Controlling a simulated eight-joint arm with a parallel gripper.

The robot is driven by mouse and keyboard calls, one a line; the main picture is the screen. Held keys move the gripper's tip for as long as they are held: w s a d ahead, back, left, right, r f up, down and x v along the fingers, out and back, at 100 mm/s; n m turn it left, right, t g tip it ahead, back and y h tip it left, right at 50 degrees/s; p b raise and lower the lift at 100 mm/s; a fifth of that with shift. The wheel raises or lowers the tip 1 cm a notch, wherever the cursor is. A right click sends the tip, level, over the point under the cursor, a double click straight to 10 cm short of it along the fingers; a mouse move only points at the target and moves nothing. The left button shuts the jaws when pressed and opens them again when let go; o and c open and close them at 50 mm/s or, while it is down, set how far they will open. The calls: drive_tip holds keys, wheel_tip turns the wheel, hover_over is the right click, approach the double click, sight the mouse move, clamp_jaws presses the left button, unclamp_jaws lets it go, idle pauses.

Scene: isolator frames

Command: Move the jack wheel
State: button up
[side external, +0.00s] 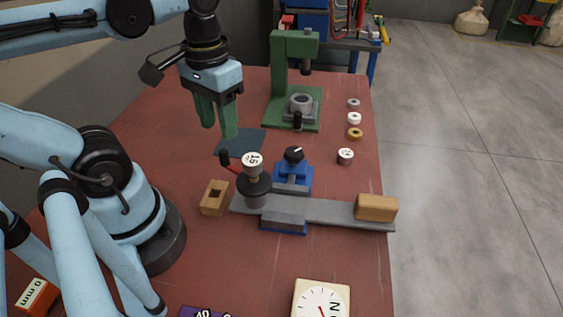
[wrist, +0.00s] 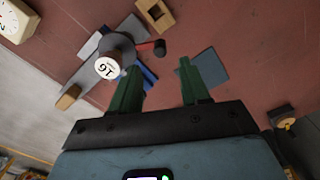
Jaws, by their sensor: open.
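A blue jack stand (side external: 292,178) with a round black knob (side external: 293,154) carrying a white mark stands behind a grey beam (side external: 325,211). I take this knob as the jack wheel, but cannot be sure. A red crank with a black grip (side external: 224,155) sticks out near a dark round holder (side external: 254,184). A white-topped weight marked 16 (side external: 252,160) sits on the holder; it also shows in the wrist view (wrist: 108,68). My gripper (side external: 217,132) is open and empty, above the table and left of the knob. Its green fingers (wrist: 159,74) stand apart in the wrist view.
A dark flat plate (side external: 241,143) lies below my gripper. Wooden blocks sit left of the beam (side external: 214,198) and on its right end (side external: 376,207). A green press (side external: 293,85) stands behind. Small rings and a weight (side external: 345,156) line the right side. A dial (side external: 321,301) lies in front.

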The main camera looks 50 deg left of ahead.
drive_tip(key=shift+r, duration=2.35)
drive_tip(key=w+d+f+m+t, duration=0.1)
drive_tip(key=w+f+m+t, duration=0.2)
drive_tip(key=w+f+t, duration=0.3)
drive_tip(key=shift+w+d+f+t, duration=0.35)
drive_tip(key=shift+w+t, duration=0.25)
drive_tip(key=shift+w, duration=1.2)
